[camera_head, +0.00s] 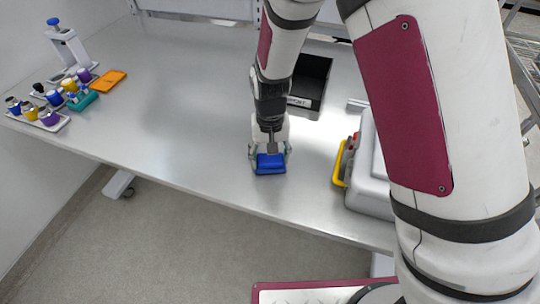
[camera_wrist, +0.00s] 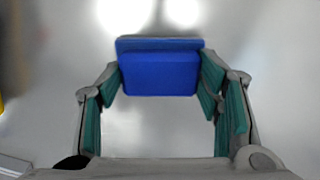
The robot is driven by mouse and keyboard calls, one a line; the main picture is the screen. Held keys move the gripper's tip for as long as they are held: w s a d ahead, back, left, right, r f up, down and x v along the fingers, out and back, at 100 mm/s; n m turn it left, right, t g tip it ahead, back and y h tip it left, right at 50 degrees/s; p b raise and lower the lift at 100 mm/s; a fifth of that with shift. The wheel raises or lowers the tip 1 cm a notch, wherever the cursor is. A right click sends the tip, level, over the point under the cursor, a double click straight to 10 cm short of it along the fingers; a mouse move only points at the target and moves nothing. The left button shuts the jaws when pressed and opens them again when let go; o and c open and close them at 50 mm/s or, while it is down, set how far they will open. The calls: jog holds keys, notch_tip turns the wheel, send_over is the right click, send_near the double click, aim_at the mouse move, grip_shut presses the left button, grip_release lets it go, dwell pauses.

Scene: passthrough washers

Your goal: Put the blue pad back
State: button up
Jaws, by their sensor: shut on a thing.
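The blue pad (camera_head: 270,163) is a small blue block near the front edge of the metal table in the head view. My gripper (camera_head: 269,152) is shut on it, with one finger on each side. In the wrist view the blue pad (camera_wrist: 160,68) sits between the two teal-lined fingers of my gripper (camera_wrist: 160,88), at their tips. I cannot tell whether the pad touches the table or is just above it.
A black open bin (camera_head: 310,80) stands behind my gripper. A grey machine with a yellow handle (camera_head: 341,165) is to the right. At the left are an orange pad (camera_head: 108,80), a teal holder (camera_head: 83,100), colored bottles (camera_head: 47,115) and a white stand (camera_head: 67,45). The middle-left tabletop is clear.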

aim_at(270, 158)
jog(key=shift+f, duration=0.2)
jog(key=o, duration=1.1)
jog(key=s+d+r+t, duration=0.1)
jog(key=d+r, duration=0.2)
jog(key=r, duration=0.7)
jog(key=s+d+r, duration=0.1)
jog(key=d+r, duration=0.1)
jog(key=r, duration=0.8)
jog(key=s+d+r+t, duration=0.2)
jog(key=s+d+r, duration=0.3)
jog(key=s, duration=0.3)
jog(key=s+d+r+t, duration=0.2)
jog(key=s+d+r, duration=0.3)
jog(key=s+d, duration=0.3)
jog(key=shift+s+m+b, duration=0.3)
jog(key=shift+s+b, duration=0.05)
jog(key=shift+b, duration=0.1)
